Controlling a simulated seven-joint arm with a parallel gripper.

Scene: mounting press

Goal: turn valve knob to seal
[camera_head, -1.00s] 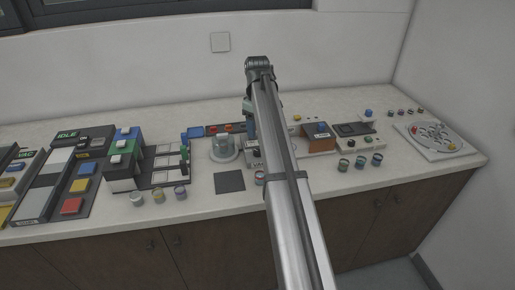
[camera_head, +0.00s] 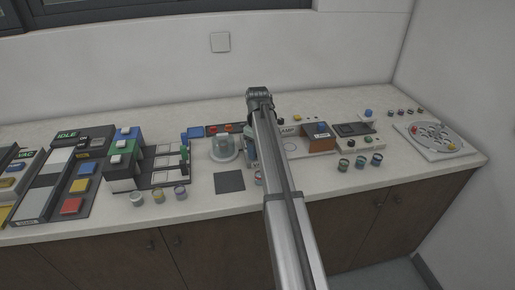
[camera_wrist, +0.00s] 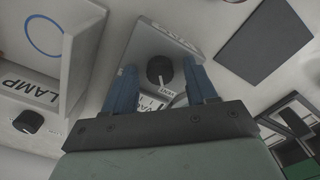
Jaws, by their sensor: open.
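The valve knob (camera_wrist: 160,70), small, black and round with a pale pointer mark, sits on a grey panel (camera_wrist: 143,45) in the wrist view. A partly hidden label lies beside it, below in the picture. My gripper (camera_wrist: 161,75) is open, with one blue finger on either side of the knob. I cannot tell whether the fingers touch it or are still above it. In the head view my arm hides the knob, and only a bluish part of my gripper shows beside the glass vessel (camera_head: 223,148).
A second black knob (camera_wrist: 28,122) stands near a label reading "LAMP" at left in the wrist view. A dark square pad (camera_head: 229,182) lies on the counter. Several small jars (camera_head: 361,161) stand to the right, with a round disc tray (camera_head: 436,153) beyond.

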